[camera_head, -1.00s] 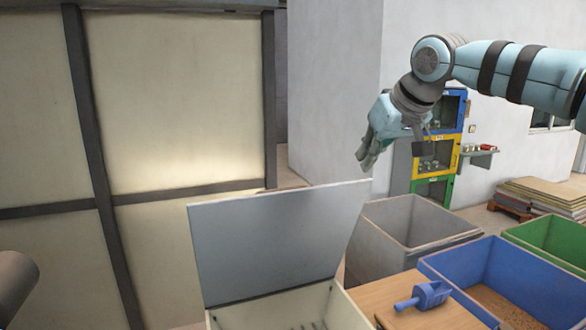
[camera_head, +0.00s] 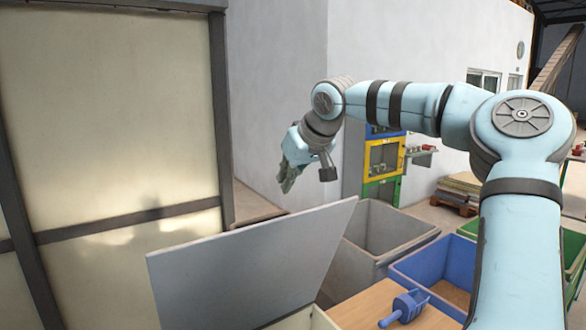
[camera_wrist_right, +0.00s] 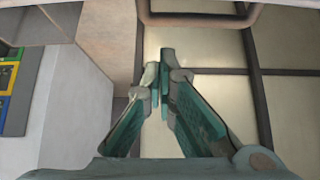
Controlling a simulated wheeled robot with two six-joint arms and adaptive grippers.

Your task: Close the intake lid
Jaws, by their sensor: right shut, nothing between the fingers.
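The intake lid (camera_head: 240,265) is a flat grey panel in the head view. It stands raised and tilted on a pale box (camera_head: 305,318), whose edge shows at the bottom. My right gripper (camera_head: 287,180) hangs above and behind the lid's top right corner, apart from it in the picture. In the right wrist view my right gripper (camera_wrist_right: 160,78) has its teal fingertips together with nothing between them. The lid does not show in the wrist view. My left gripper is not in view.
A grey bin (camera_head: 385,235) stands right of the lid. A blue bin (camera_head: 428,262) and a wooden top (camera_head: 365,305) with a blue scoop (camera_head: 405,306) are in front of it. A framed beige panel wall (camera_head: 110,110) is at left. Coloured shelves (camera_head: 382,157) stand behind.

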